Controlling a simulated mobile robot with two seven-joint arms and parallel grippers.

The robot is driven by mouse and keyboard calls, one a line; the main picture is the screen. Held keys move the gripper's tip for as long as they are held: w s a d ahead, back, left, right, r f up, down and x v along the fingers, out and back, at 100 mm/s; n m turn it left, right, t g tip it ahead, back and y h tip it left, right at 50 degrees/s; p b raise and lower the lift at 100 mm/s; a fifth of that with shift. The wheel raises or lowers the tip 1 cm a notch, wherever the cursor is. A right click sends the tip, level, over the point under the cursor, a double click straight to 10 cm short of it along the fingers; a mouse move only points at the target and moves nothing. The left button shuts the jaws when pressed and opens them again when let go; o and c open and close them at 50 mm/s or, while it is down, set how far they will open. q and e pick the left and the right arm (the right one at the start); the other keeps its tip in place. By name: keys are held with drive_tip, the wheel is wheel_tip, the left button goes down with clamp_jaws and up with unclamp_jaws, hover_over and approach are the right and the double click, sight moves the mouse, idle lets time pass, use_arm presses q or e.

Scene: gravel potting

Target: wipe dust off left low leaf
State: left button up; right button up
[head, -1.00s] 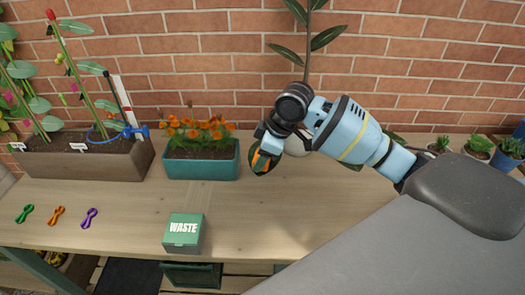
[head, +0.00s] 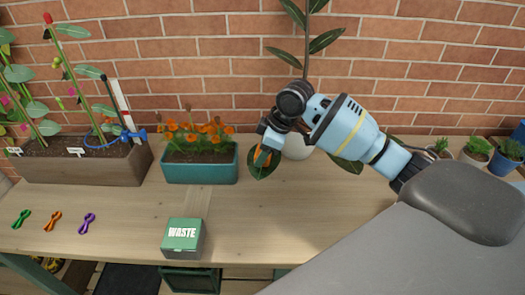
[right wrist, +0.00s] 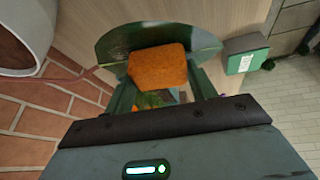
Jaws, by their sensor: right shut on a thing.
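The left low leaf (head: 263,171) is dark green and hangs left of the white pot (head: 298,149) of the tall plant. My right gripper (head: 268,150) is shut on the sponge, a small orange strip of which (head: 262,157) shows in the head view. The sponge overlaps the leaf's middle and seems to touch it; exact contact is hard to tell. My left gripper is not in view.
A teal planter (head: 200,174) with orange flowers stands left of the leaf. A green waste box (head: 183,238) sits at the table's front. Small potted plants (head: 477,151) stand far right. A brick wall (head: 400,60) is behind. The table between is clear.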

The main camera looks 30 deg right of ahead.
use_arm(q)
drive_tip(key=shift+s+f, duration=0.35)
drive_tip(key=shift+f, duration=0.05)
use_arm(e)
drive_tip(key=shift+w+d, duration=1)
drive_tip(key=shift+w, duration=0.15)
drive_tip(key=shift+w+d+f+b, duration=0.15)
drive_tip(key=shift+w+d+b, duration=0.35)
drive_tip(key=shift+w+d, duration=0.3)
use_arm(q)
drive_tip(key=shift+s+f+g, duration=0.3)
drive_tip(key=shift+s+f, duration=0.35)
use_arm(e)
drive_tip(key=shift+w+d, duration=0.25)
drive_tip(key=shift+d, duration=0.1)
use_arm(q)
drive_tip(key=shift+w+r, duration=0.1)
use_arm(e)
drive_tip(key=shift+r, duration=0.2)
